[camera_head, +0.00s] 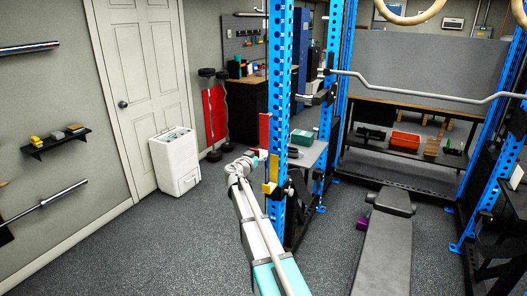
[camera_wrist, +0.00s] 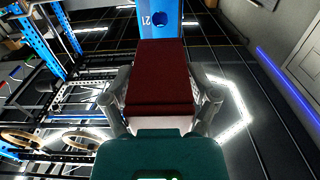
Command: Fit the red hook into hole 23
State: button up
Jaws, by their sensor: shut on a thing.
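The red hook (camera_wrist: 162,75) is a dark red block in the wrist view, held between the two fingers of my gripper (camera_wrist: 162,108). Beyond it is the blue upright (camera_wrist: 175,14), with a round hole and the number 21 showing. In the head view the red hook (camera_head: 265,131) stands at the left side of the blue upright (camera_head: 280,90), with my gripper (camera_head: 258,156) just below. I cannot tell whether the hook touches the upright. The hook's far end is hidden, and I cannot read hole 23.
A yellow hook (camera_head: 270,177) sits on the same upright, below the red hook. The floor at left is clear.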

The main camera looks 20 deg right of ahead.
jog(key=s+a+f+b, duration=0.2)
jog(key=a+f, duration=0.1)
jog(key=shift+s+f+b, duration=0.1)
jog(key=shift+s+b, duration=0.1)
jog(key=shift+b, duration=0.1)
jog(key=shift+c, duration=0.6)
jog(key=shift+s+a, duration=0.15)
jog(key=shift+a, duration=0.05)
jog(key=shift+x, duration=3.15)
